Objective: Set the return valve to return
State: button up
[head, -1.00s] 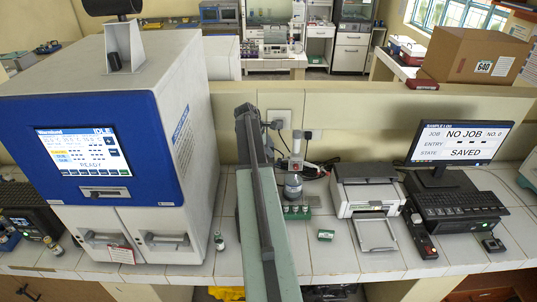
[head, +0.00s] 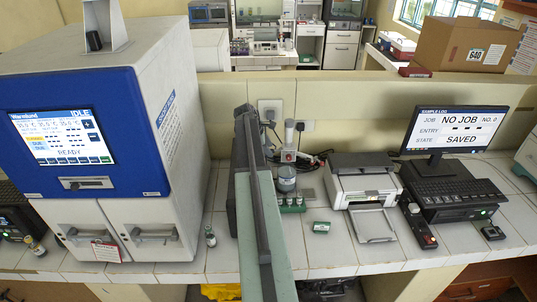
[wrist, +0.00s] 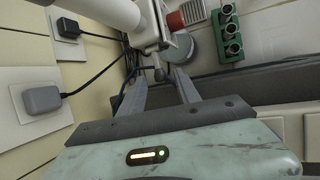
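A white upright stand with a red part (head: 289,157) stands at the back of the counter, right of my arm in the head view. In the wrist view its white body (wrist: 105,12) reaches in from the top, with a red knob (wrist: 175,21) beside it. A small grey lever with a rounded end (wrist: 159,74) hangs below the body; it may be the valve handle, but no label is readable. My gripper (wrist: 159,82) is open, its fingertips apart on either side of the lever's end. I cannot tell whether they touch it. In the head view my arm hides the gripper.
The blue and white incubator (head: 150,195) is at left, the printer (head: 362,184) at right. Wall plugs (wrist: 43,100) and dark cables run close to my gripper.

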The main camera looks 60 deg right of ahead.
aim_at(273, 150)
jog(key=shift+r, duration=0.1)
grip_shut()
jog(key=shift+s+d+r+t+y+p, duration=0.2)
jog(key=shift+r+t+y+p, duration=0.35)
jog(key=shift+p, duration=0.45)
jog(key=shift+s+r+t+p, duration=0.1)
jog(key=shift+r+t+p, duration=0.05)
jog(key=shift+t+p, duration=0.3)
jog(key=shift+s+d+r+m+t+y+p, duration=0.2)
jog(key=shift+t+y+p, duration=0.15)
jog(key=shift+t+y, duration=0.2)
jog(key=shift+s+d+r+m+t+y+p, duration=0.1)
jog(key=shift+s+r+m+t+y+p, duration=0.15)
jog(key=shift+t+y, duration=0.3)
jog(key=shift+s+d+r+t, duration=0.1)
jog(key=shift+d+r+t, duration=0.05)
jog(key=shift+t, duration=0.15)
dwell(0.3)
